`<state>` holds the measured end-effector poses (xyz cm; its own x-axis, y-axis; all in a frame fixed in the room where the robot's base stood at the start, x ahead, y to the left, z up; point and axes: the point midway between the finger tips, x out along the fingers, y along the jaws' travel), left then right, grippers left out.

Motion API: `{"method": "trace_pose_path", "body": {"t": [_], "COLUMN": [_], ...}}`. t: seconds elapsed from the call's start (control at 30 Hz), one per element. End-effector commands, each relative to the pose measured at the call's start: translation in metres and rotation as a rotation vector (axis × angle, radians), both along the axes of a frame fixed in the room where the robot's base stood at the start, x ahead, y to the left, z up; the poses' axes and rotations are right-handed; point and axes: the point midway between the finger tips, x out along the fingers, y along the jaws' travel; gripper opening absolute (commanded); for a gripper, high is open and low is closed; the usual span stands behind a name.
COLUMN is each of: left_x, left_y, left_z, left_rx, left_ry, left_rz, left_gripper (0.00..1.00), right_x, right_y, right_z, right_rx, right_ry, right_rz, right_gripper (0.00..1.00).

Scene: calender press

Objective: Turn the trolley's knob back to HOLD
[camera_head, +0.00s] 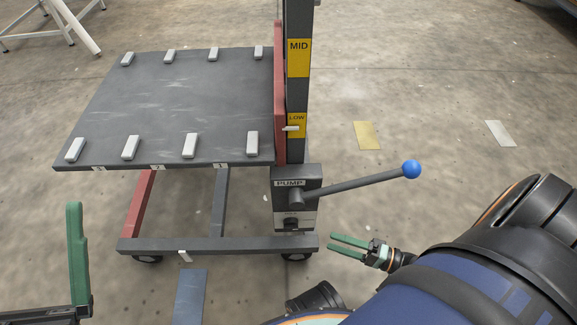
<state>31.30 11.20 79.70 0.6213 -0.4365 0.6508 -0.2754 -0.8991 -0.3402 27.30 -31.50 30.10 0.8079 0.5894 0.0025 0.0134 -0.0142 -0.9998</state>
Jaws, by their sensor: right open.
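The trolley's knob (291,222) is small and dark. It sits on a light panel (308,219) low on the PUMP box (312,173), under the lever. Its setting and any HOLD mark are too small to read. My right gripper (332,242) is open and empty, to the right of the knob and a little lower in the picture, apart from it. Its two green fingers point left toward the trolley. My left gripper (77,250) is at the lower left. One green finger stands upright with nothing beside it; the other is out of frame.
A pump lever (352,184) with a blue ball (411,169) sticks out to the right above my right gripper. The grey trolley platform (190,100) carries several light blocks. A mast with MID and LOW labels (297,122) rises behind the box.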

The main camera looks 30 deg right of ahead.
Motion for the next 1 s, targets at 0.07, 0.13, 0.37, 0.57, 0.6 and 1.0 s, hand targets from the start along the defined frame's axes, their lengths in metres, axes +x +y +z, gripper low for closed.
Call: {"method": "trace_pose_path", "body": {"t": [0.07, 0.13, 0.37, 0.57, 0.6, 1.0], "left_x": [-0.001, -0.001, -0.001, -0.001, -0.001, -0.001], "left_y": [0.000, 0.000, 0.000, 0.000, 0.000, 0.000], "left_z": [0.000, 0.000, 0.001, 0.002, 0.002, 0.000], "left_rx": [0.000, 0.000, 0.000, -0.001, -0.001, 0.000], "left_ry": [-0.004, -0.005, -0.004, -0.004, -0.004, -0.004], "left_rz": [-0.001, -0.002, -0.001, -0.001, -0.001, -0.001], "left_gripper": [1.00, 1.00, 1.00, 1.00, 1.00, 1.00], "right_x": [0.000, 0.003, 0.035, 0.068, 0.074, 0.099], "right_y": [-0.003, 0.000, 0.023, 0.048, 0.051, 0.070], "right_z": [-0.001, -0.001, 0.000, -0.001, -0.001, -0.002], "right_rx": [0.013, 0.019, 0.019, 0.018, 0.017, 0.014], "right_ry": [0.011, 0.014, 0.010, 0.011, 0.011, 0.015], "right_rz": [-0.001, -0.001, -0.001, -0.002, -0.002, -0.002], "right_gripper": [0.79, 0.79, 0.79, 0.79, 0.79, 0.79]}}
